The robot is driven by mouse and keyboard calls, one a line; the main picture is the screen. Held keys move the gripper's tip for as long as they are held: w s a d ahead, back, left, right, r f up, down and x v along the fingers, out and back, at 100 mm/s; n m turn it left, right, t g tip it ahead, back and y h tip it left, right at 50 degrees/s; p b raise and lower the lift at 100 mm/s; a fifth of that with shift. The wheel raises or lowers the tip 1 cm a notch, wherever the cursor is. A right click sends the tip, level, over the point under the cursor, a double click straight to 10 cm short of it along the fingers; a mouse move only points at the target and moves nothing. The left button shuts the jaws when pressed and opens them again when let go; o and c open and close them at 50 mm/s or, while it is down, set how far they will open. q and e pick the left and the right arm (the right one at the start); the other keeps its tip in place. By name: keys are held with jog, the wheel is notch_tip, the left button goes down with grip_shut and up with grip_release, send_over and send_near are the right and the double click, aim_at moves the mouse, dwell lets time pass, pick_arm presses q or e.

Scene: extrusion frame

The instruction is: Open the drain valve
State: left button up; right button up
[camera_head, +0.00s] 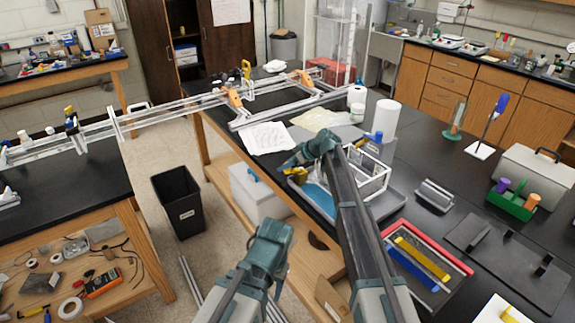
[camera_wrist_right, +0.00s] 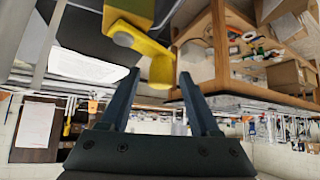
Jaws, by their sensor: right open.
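The drain valve's yellow handle (camera_head: 297,175) shows at the front left edge of the tank area on the right-hand bench, partly hidden by my arm. In the right wrist view the yellow handle (camera_wrist_right: 150,50) is large, an L-shaped bar with a grey round bolt and a bent end. My right gripper (camera_head: 290,163) is just above the handle in the head view. In the wrist view its two dark fingers (camera_wrist_right: 158,76) are apart, with the handle's bent end appearing between the tips; I cannot tell whether they touch.
A clear-walled white-framed tank (camera_head: 368,176) stands close right of my right arm. A white box (camera_head: 257,190) is under the bench's edge and a black bin (camera_head: 180,200) stands on the floor. A red-rimmed tray (camera_head: 428,250) lies on the bench right of my arm.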

jog(key=p+v, duration=0.9)
jog(key=v, duration=0.4)
jog(key=shift+d+r+p, duration=0.25)
jog(key=shift+r+p, duration=0.05)
jog(key=shift+p, duration=0.05)
jog(key=shift+s, duration=0.1)
jog(key=s+a+f+m+g+h+b, duration=0.1)
jog(key=s+a+f, duration=0.1)
jog(key=s, duration=0.5)
jog(key=s+a+f+m+g+h, duration=0.1)
jog(key=s+f, duration=0.2)
jog(key=s, duration=0.5)
jog(key=s+a+f+m+g+h+b, duration=0.1)
jog(key=s+a+f+g+h, duration=0.1)
jog(key=s, duration=0.5)
jog(key=s+d+f+m+h+b, duration=0.1)
jog(key=s+d+m+h, duration=0.1)
jog(key=s, duration=0.7)
jog(key=s+d+f+m+g+h+b, duration=0.1)
jog(key=s+d+f+m+h, duration=0.1)
jog(key=s, duration=0.8)
jog(key=shift+s+d+m+h, duration=0.3)
jog(key=shift+d+h, duration=0.1)
jog(key=shift+h, duration=0.1)
